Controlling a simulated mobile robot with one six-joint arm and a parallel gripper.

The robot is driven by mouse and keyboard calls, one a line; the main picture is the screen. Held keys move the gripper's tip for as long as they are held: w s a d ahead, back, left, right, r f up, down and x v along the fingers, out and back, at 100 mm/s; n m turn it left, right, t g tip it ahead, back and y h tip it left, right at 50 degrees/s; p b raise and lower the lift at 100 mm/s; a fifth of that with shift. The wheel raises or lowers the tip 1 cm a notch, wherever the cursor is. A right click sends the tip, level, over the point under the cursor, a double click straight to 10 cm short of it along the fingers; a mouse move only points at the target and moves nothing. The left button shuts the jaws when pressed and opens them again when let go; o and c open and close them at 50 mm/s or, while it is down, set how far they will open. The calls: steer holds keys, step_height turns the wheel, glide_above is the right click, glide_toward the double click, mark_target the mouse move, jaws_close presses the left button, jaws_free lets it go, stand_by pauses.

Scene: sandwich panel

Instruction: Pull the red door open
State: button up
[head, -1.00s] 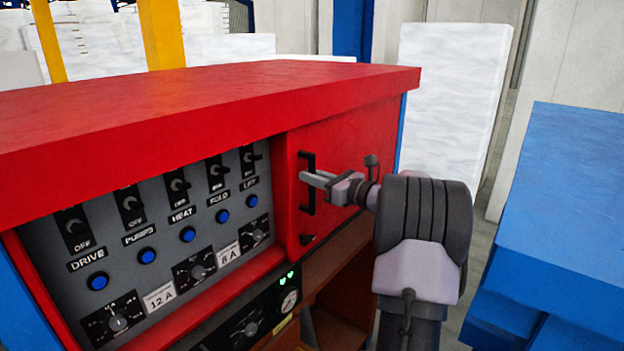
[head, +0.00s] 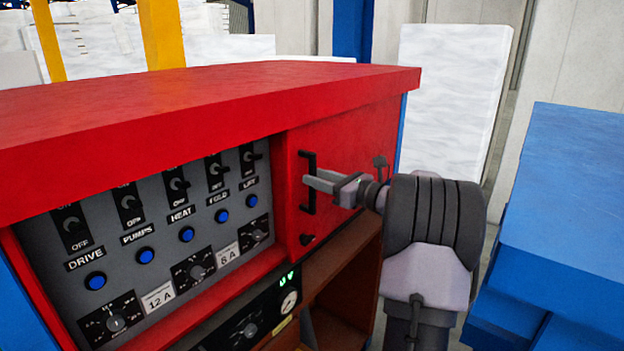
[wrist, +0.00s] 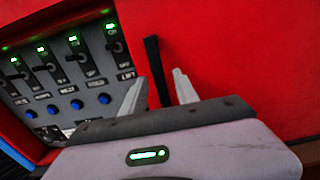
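The red door (head: 345,140) is a flat panel at the right of the red cabinet's front, and it looks closed. Its upright black bar handle (head: 308,200) is near the door's left edge. My gripper (head: 312,182) is at the handle, reaching in from the right. In the wrist view the handle (wrist: 157,72) runs between the two pale fingertips of my gripper (wrist: 159,84), with a gap showing on each side. The fingers are open, one on either side of the bar. The lower part of the handle is hidden behind my gripper in the wrist view.
A grey control panel (head: 150,215) with switches, blue buttons and knobs is left of the door. An open brown shelf space (head: 345,285) is underneath. A blue block (head: 570,190) stands at the right, close to my arm.

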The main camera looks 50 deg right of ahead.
steer(key=s+b, duration=0.1)
steer(key=s, duration=0.4)
steer(key=shift+s+d, duration=0.1)
steer(key=shift+d, duration=0.1)
